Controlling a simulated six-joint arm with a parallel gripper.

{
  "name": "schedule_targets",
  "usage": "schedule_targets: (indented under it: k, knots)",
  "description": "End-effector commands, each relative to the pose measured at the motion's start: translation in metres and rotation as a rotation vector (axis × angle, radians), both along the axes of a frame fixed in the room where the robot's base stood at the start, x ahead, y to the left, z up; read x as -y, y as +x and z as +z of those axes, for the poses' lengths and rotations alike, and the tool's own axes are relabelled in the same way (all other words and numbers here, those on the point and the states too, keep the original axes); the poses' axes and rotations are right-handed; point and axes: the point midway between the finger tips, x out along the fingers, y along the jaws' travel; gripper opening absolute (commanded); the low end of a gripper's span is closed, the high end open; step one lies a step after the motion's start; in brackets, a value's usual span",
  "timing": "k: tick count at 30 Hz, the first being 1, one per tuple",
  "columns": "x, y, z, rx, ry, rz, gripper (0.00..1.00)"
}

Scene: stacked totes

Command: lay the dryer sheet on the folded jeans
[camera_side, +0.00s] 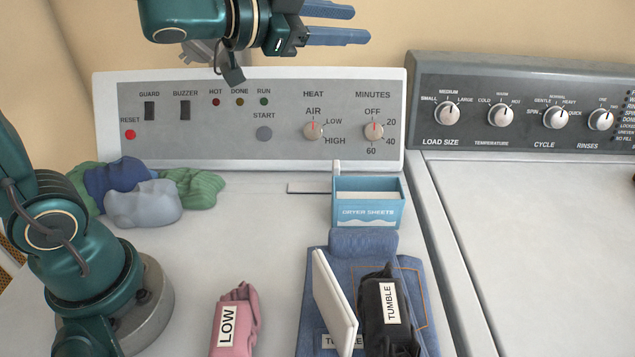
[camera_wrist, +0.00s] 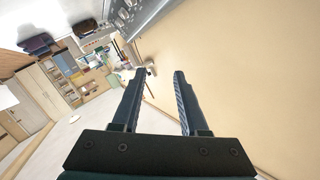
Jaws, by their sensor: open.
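The folded blue jeans (camera_side: 362,243) lie on the white dryer top at the lower middle of the side view. A white slab (camera_side: 335,305) stands tilted on or against them, beside a black bundle (camera_side: 377,308) labelled TUMBLE. A blue box (camera_side: 368,218) labelled DRYER SHEETS stands just behind the jeans; pale white material shows inside its open top. I cannot tell a separate loose sheet. My gripper (camera_side: 362,24) is open and empty, high above the control panel and well away from the box. The wrist view shows its fingers (camera_wrist: 159,72) apart with nothing between them.
A pink bundle (camera_side: 235,318) labelled LOW lies left of the jeans. Several green, blue and grey cloths (camera_side: 143,200) are heaped at the left back. The dryer's control panel (camera_side: 240,125) rises behind. A washer (camera_side: 535,225) with a clear top stands at the right.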

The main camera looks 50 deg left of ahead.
Motion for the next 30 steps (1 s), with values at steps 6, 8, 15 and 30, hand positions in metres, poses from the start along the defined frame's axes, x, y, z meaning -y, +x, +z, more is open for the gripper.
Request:
schedule_targets:
  k: [6, 8, 15, 30]
  knots:
    - [-0.055, -0.079, -0.045, -0.309, -0.149, 0.416, 0.43]
    - [-0.056, -0.108, -0.066, -0.431, -0.197, 0.477, 0.43]
    - [-0.026, -0.202, -0.123, -0.828, -0.332, 0.521, 0.43]
    - [-0.014, -0.224, -0.133, -0.929, -0.363, 0.504, 0.43]
